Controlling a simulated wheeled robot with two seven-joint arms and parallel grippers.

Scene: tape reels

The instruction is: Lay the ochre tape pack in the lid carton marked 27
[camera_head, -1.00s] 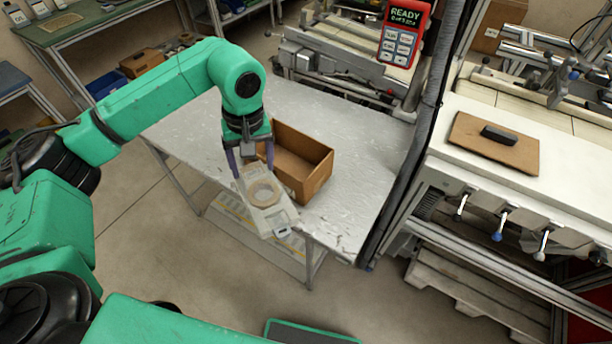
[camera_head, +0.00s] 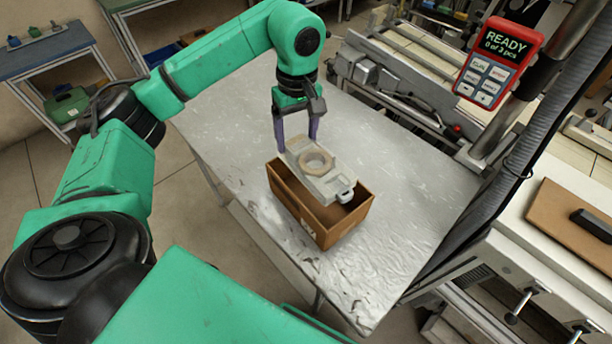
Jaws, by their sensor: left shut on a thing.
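The tape pack, a pale flat plate with an ochre ring (camera_head: 316,161) on it, is in my left gripper (camera_head: 298,147). The gripper's purple fingers are shut on its far end. The pack hangs tilted over the open brown carton (camera_head: 322,226), covering part of its opening. The carton stands on the grey metal table; a small white mark shows on its near wall, too small to read. I cannot tell whether the pack touches the carton's rim. My right gripper is not in view.
The metal table (camera_head: 400,210) has bare room right of and behind the carton. A red handset (camera_head: 497,62) reading READY is at the upper right. A dark post with a cable (camera_head: 530,130) rises at the table's right side. A brown board (camera_head: 570,222) lies on the right bench.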

